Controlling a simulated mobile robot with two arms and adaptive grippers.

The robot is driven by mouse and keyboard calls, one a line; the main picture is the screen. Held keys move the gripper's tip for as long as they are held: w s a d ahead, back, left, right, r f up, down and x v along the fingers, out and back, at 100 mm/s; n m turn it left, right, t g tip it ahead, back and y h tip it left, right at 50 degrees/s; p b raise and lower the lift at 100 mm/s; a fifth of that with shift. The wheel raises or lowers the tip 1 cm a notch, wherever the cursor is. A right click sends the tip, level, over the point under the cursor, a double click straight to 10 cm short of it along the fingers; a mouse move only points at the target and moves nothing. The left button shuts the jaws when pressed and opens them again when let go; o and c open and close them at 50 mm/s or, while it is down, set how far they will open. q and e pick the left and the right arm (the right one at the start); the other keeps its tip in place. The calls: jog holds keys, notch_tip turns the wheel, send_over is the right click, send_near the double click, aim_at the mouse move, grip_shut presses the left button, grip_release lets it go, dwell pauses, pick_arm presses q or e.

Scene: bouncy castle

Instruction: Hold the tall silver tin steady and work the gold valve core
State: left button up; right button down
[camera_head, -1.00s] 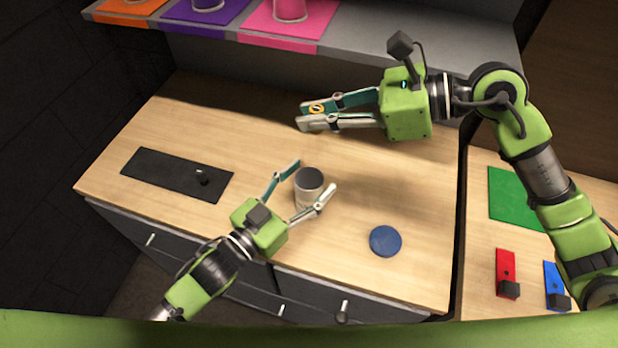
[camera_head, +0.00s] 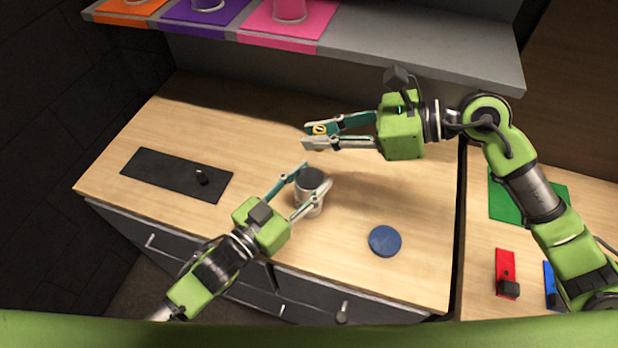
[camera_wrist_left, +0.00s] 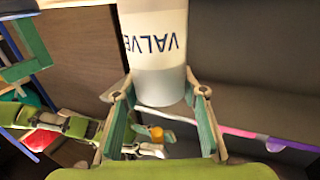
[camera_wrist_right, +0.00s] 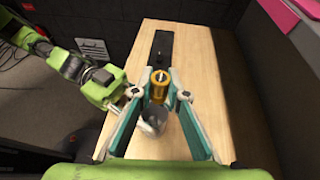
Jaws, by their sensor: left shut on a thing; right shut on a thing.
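The tall silver tin (camera_head: 311,202) stands upright on the wooden counter, its open top dark inside. In the left wrist view its label reads VALVE (camera_wrist_left: 155,45). My left gripper (camera_head: 315,176) is shut on the tin, one finger on each side. My right gripper (camera_head: 312,136) is shut on the gold valve core (camera_wrist_right: 159,88) and holds it up beyond the tin in the head view. The core is mostly hidden by the fingers there; only a small yellow ring (camera_head: 319,129) shows. In the right wrist view the tin (camera_wrist_right: 153,121) appears just below the core.
A blue disc (camera_head: 384,241) lies right of the tin. A black mat (camera_head: 160,172) with a small dark peg (camera_head: 201,177) lies on the left. A grey shelf (camera_head: 420,58) overhangs the back. A side counter holds a green mat (camera_head: 510,210) and red block (camera_head: 506,265).

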jog(key=shift+f, duration=2.95)
jog(key=c, duration=1.9)
grip_release()
jog(key=v, duration=1.2)
